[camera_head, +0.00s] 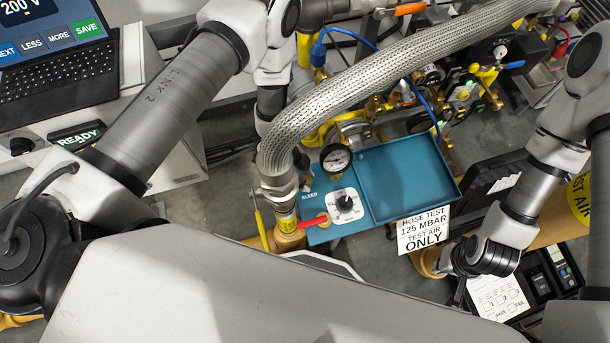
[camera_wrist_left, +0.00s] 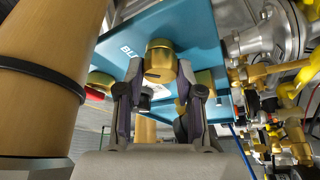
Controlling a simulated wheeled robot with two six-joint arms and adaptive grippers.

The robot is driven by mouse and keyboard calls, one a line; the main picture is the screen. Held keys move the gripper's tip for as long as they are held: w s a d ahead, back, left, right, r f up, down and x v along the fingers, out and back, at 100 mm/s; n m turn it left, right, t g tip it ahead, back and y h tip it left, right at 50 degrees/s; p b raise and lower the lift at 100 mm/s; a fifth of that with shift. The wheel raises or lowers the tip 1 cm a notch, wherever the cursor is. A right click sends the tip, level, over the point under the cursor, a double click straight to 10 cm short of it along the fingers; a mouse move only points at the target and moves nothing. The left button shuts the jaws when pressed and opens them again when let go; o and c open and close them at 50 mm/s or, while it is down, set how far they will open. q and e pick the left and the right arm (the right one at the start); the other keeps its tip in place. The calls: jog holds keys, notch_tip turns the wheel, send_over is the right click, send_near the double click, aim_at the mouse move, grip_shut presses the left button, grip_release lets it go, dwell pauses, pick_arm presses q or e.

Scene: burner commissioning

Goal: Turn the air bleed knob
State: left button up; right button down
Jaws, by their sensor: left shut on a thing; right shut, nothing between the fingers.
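The air bleed knob, a brass cylinder (camera_wrist_left: 158,58), shows in the left wrist view against the teal panel (camera_wrist_left: 187,35), by lettering that starts "BL". My left gripper (camera_wrist_left: 158,77) has a finger on each side of the knob and is shut on it. In the head view the teal panel (camera_head: 318,235) carries a BLEED label, a round gauge (camera_head: 336,157) and a black dial (camera_head: 345,202). The knob and my left fingertips cannot be made out there, near the braided hose. My right gripper (camera_head: 458,291) is shut and empty at the lower right.
The braided metal hose (camera_head: 360,78) arches over the panel. A red lever (camera_head: 312,221) sits at the panel's lower left. A teal tray (camera_head: 410,178) and a hose test sign (camera_head: 423,230) lie to the right. Brass pipework (camera_head: 375,110) crowds the back.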

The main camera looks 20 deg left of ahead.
pick_arm(q)
jog(key=shift+n, duration=0.5)
jog(key=shift+t, duration=0.3)
jog(key=o, duration=1.2)
jog(key=shift+c, duration=0.2)
jog(key=shift+a+r, duration=0.1)
jog(key=shift+r, duration=0.15)
jog(key=s+a, duration=0.2)
jog(key=a, duration=1)
jog(key=shift+r, duration=0.3)
